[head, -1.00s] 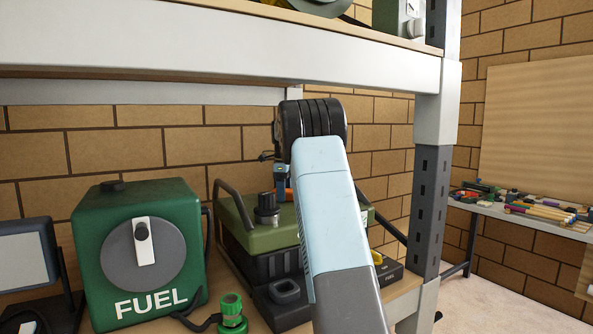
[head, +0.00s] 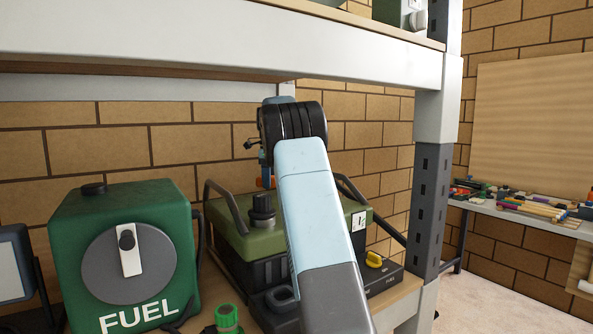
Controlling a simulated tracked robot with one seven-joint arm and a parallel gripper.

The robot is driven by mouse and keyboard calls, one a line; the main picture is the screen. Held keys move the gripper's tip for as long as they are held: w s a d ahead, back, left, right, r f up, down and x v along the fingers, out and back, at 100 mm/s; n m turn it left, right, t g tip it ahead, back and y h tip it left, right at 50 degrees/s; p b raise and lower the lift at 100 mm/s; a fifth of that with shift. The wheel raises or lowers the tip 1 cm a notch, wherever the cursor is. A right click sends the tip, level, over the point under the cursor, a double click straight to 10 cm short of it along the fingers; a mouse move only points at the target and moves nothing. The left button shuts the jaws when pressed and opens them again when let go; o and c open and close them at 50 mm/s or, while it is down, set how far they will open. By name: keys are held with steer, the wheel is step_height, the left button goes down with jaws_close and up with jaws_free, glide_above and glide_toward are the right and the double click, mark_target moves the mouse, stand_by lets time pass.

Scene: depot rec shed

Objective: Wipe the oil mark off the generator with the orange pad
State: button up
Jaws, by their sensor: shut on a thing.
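The generator (head: 232,238) stands on the shelf, with a green top, black body, dark handles and a black cap. My arm crosses in front of it and hides its middle and part of its right side. My gripper (head: 267,172) points down over the rear of its top, partly hidden behind my wrist. A small bit of the orange pad (head: 262,183) shows at its tips, and the gripper is shut on it. I cannot tell whether the pad touches the top. I see no oil mark on the parts in view.
A green fuel can (head: 75,235) stands left of the generator, with a green hose fitting (head: 228,318) in front. The upper shelf beam (head: 200,45) runs above, and a shelf post (head: 428,190) stands right. A cluttered bench (head: 520,213) is further right.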

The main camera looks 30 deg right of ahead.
steer(key=shift+s+r, duration=0.1)
steer(key=shift+r, duration=2.15)
